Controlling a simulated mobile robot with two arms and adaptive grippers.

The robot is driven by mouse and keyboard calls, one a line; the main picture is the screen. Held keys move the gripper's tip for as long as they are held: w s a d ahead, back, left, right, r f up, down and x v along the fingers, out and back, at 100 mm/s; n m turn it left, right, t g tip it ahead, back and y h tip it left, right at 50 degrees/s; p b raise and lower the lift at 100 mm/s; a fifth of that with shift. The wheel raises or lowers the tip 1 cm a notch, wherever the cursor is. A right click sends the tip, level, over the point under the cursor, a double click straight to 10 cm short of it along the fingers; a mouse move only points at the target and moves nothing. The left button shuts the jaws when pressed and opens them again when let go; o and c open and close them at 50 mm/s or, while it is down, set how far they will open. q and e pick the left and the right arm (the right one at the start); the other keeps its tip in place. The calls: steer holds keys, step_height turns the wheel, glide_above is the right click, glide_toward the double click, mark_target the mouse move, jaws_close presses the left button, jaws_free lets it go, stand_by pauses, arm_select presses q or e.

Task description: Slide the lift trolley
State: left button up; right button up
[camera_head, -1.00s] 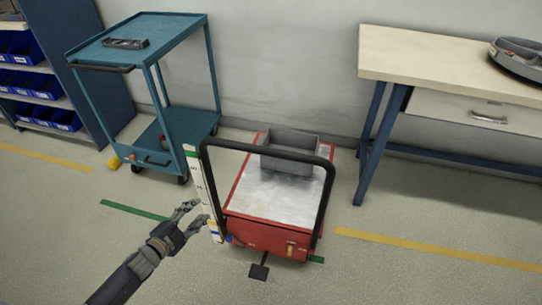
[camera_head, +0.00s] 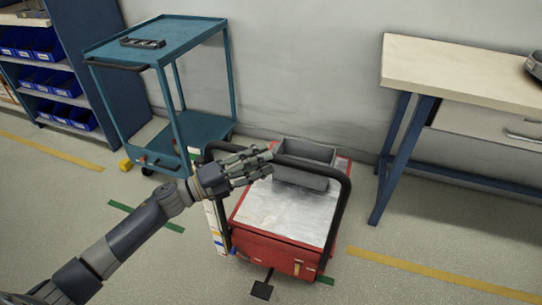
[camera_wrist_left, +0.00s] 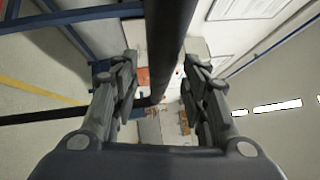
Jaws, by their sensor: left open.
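The lift trolley (camera_head: 285,212) is red with a silvery top and stands on the floor. Its black hoop handle (camera_head: 339,205) rises at the near side. A grey bin (camera_head: 305,165) sits on the far end of the top. My left gripper (camera_head: 268,163) is open at the upper bar of the handle and hides part of it. In the left wrist view, the black bar (camera_wrist_left: 168,45) runs between the spread fingers (camera_wrist_left: 158,80); I cannot tell if they touch it. My right gripper is out of view.
A black pedal (camera_head: 262,290) sticks out at the trolley's near side. A teal cart (camera_head: 150,60) stands behind left, and a workbench (camera_head: 450,75) stands at right. Green (camera_head: 150,217) and yellow (camera_head: 440,275) floor strips lie beside the trolley. The floor at right front is clear.

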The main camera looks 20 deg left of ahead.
arm_select(q)
steer(key=shift+x, duration=1.65)
jaws_close()
